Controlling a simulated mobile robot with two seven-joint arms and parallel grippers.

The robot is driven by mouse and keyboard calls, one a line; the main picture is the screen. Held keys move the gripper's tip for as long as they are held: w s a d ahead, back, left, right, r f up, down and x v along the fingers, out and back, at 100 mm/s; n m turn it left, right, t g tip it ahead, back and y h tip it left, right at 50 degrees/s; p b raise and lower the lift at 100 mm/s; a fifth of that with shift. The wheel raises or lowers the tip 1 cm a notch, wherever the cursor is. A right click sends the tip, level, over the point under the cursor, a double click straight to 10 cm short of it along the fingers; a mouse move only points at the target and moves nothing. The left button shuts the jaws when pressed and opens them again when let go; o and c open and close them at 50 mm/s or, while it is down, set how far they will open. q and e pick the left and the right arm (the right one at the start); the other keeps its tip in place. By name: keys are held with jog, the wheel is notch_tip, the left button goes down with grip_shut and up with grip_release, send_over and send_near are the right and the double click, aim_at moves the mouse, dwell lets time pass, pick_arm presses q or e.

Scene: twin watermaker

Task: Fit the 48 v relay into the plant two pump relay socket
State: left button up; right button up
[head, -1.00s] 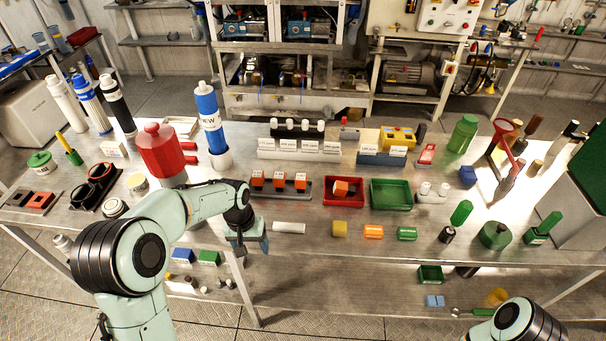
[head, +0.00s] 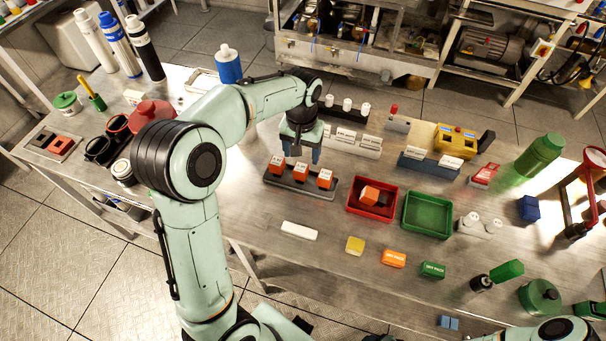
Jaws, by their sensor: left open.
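Several orange blocks with white labelled tops, which look like relays, are in view. A row of them (head: 300,172) stands upright in a dark grey rack (head: 285,188) at the middle of the bench. One more orange block (head: 370,195) lies tilted in a red tray (head: 385,213) to the right. The labels are too small to read, so I cannot tell which is 48 V. My left gripper (head: 302,158) is open and points down just behind and above the rack, apparently empty. My right gripper is out of view. I cannot make out the plant two pump relay socket.
A green tray (head: 427,218) stands right of the red one. A white bar (head: 299,231) and yellow (head: 355,245), orange (head: 394,258) and green (head: 432,269) blocks lie along the front. White label holders (head: 352,140) stand behind the rack. Plant frames stand beyond the bench.

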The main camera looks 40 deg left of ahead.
aim_at(301, 166)
pick_arm(q)
notch_tip(301, 166, down, 4)
jog(key=shift+w, duration=0.15)
notch_tip(301, 166, down, 5)
jog(key=shift+a+r, duration=0.1)
jog(key=shift+a, duration=0.05)
jog(key=c, duration=1.1)
